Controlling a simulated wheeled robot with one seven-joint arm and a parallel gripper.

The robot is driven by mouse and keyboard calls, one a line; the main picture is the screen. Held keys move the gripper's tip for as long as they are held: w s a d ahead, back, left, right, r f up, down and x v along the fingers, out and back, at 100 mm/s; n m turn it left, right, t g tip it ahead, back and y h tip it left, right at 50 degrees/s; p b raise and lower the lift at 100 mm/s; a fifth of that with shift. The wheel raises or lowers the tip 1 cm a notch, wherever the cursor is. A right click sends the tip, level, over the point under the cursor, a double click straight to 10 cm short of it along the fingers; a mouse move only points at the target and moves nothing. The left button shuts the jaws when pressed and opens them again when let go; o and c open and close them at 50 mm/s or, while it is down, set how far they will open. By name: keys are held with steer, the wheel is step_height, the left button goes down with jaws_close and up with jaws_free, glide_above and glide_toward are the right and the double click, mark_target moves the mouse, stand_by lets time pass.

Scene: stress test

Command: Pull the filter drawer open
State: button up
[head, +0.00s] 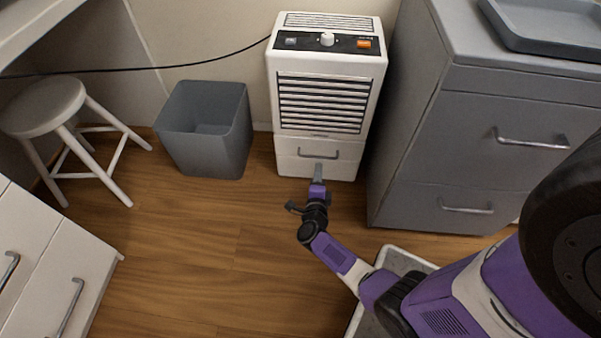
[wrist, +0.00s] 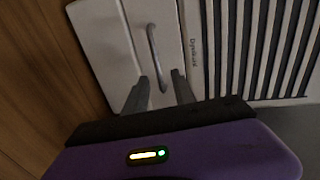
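A white appliance (head: 323,90) with a slatted grille stands against the wall in the head view. In the wrist view the drawer front (wrist: 112,45) and handle (wrist: 156,55) show beyond my fingers. My gripper (wrist: 161,85) is open, with its two fingers apart and nothing between them. The handle's near end lies just beyond the gap between the fingertips. In the head view my gripper (head: 319,172) is just in front of the drawer, below the handle.
A grey bin (head: 205,150) and a white stool (head: 50,108) stand left of the appliance. A grey cabinet (head: 405,160) stands close on its right, with a tray (head: 545,40) on top. The wooden floor (head: 225,235) in front is mostly clear.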

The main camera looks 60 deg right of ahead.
steer(key=b+x, duration=0.3)
steer(key=x, duration=0.5)
steer(key=shift+w+f+b, duration=0.15)
steer(key=shift+f+b, duration=0.2)
steer(key=shift+b, duration=0.05)
jaws_close()
stand_by(1.1)
